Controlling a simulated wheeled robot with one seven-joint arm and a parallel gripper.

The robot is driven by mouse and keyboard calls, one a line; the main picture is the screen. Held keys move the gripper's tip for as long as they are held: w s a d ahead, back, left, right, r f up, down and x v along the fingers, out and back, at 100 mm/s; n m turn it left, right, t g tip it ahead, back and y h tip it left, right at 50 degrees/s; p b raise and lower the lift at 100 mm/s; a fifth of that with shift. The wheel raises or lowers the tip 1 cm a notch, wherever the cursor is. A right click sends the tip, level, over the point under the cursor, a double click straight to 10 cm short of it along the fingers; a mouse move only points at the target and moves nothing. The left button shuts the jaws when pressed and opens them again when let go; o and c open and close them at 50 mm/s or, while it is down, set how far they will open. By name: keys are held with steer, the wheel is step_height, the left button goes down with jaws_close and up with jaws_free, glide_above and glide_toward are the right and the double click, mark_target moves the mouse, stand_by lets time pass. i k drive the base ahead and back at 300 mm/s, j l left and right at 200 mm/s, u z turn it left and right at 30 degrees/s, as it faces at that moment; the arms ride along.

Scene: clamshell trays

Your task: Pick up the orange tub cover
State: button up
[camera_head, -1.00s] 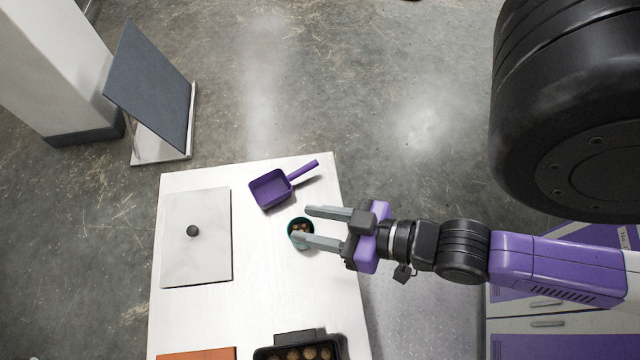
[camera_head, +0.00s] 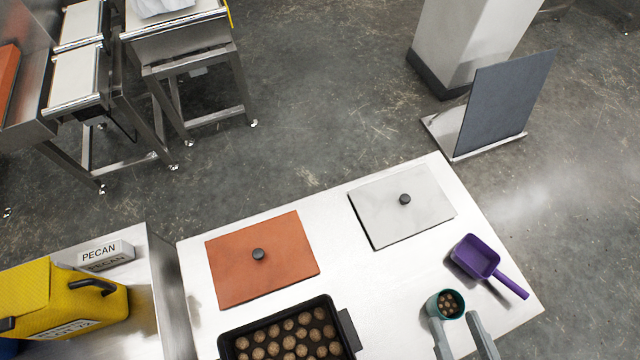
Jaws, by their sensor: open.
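The orange tub cover (camera_head: 285,280) is a flat orange square with a round black knob (camera_head: 258,254) on top. It lies on the white table (camera_head: 334,222), left of the middle. My gripper (camera_head: 460,338) shows at the lower right edge, with its two grey fingers apart and the rest of it out of frame. The fingers are beside the teal cup (camera_head: 434,305) of brown balls, well to the right of the orange cover. I cannot tell whether they touch the cup.
A white cover (camera_head: 384,222) with a black knob lies right of the orange one. A black tub (camera_head: 347,330) of brown balls sits just in front of the orange cover. A purple scoop (camera_head: 474,256) lies at the right. A yellow jug (camera_head: 95,300) and a PECAN sign (camera_head: 106,254) stand left.

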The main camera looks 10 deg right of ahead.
mark_target(263, 257)
steer(key=u, duration=1.9)
steer(key=k+l+u, duration=0.1)
steer(key=l+u, duration=0.15)
steer(key=l, duration=0.15)
steer(key=k+l+u, duration=0.2)
steer(key=l, duration=0.15)
steer(key=k+l+u, duration=0.25)
steer(key=i+l, duration=0.1)
steer(key=l, duration=0.05)
